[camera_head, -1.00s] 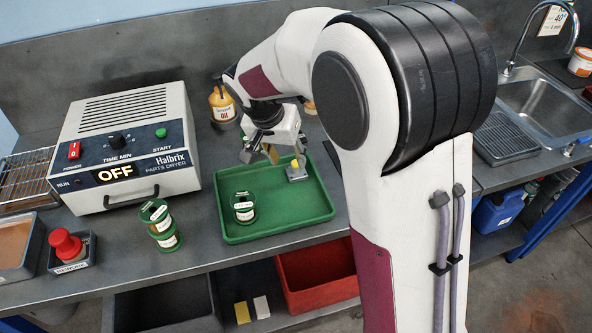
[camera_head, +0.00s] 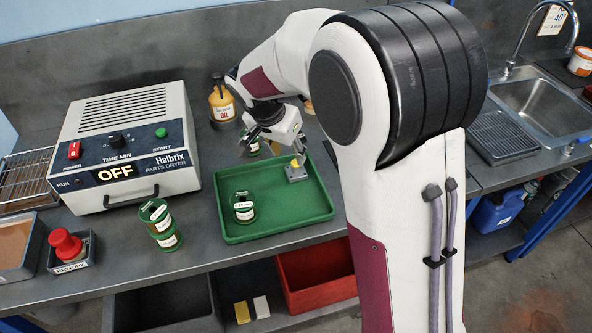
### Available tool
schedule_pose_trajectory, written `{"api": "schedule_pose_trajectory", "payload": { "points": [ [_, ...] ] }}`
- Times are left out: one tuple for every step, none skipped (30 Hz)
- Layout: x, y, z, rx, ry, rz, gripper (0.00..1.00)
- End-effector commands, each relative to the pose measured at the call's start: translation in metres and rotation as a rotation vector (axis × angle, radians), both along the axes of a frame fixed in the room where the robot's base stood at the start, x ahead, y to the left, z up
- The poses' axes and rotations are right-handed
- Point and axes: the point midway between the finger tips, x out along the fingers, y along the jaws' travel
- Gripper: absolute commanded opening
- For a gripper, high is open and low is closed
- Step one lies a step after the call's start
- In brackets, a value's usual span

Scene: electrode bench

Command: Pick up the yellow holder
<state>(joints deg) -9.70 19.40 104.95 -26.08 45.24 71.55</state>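A small yellow piece (camera_head: 298,161), which looks like the yellow holder, stands on a grey block (camera_head: 296,174) at the back right of the green tray (camera_head: 265,233). My gripper (camera_head: 275,148) is above the tray's back edge, up and to the left of the yellow piece. Its fingers are spread apart and it looks empty. It appears apart from the yellow piece, though one finger is close to it in the picture.
A green can (camera_head: 243,207) stands in the tray, and stacked green cans (camera_head: 160,225) stand left of it. The parts dryer (camera_head: 125,145) is at the left. A yellow oil bottle (camera_head: 221,103) stands behind the tray. The tray's front right is clear.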

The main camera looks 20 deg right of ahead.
Motion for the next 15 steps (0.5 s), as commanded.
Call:
{"api": "schedule_pose_trajectory", "payload": {
  "points": [
    [0.0008, -0.0015, -0.0046, 0.000, 0.001, 0.000, 0.38],
    [0.0012, -0.0021, -0.0064, 0.000, 0.001, 0.000, 0.38],
    [0.0017, -0.0027, -0.0081, 0.000, 0.001, 0.000, 0.38],
    [0.0020, -0.0031, -0.0090, 0.000, 0.001, 0.000, 0.38],
    [0.0022, -0.0034, -0.0095, -0.001, 0.001, 0.000, 0.38],
    [0.0024, -0.0035, -0.0098, -0.001, 0.001, 0.000, 0.38],
    [0.0024, -0.0035, -0.0098, -0.001, 0.001, 0.000, 0.38],
    [0.0024, -0.0034, -0.0098, -0.001, 0.001, 0.000, 0.38],
    [0.0024, -0.0034, -0.0098, 0.000, 0.000, 0.000, 0.38],
    [0.0024, -0.0034, -0.0098, 0.000, 0.000, 0.000, 0.38],
    [0.0024, -0.0034, -0.0097, 0.000, 0.000, 0.000, 0.38],
    [0.0025, -0.0033, -0.0097, 0.000, 0.000, 0.000, 0.38],
    [0.0025, -0.0033, -0.0097, 0.000, 0.000, 0.000, 0.38],
    [0.0025, -0.0035, -0.0098, 0.000, 0.000, 0.000, 0.38],
    [0.0026, -0.0037, -0.0104, -0.001, 0.001, 0.000, 0.38]
  ]
}}
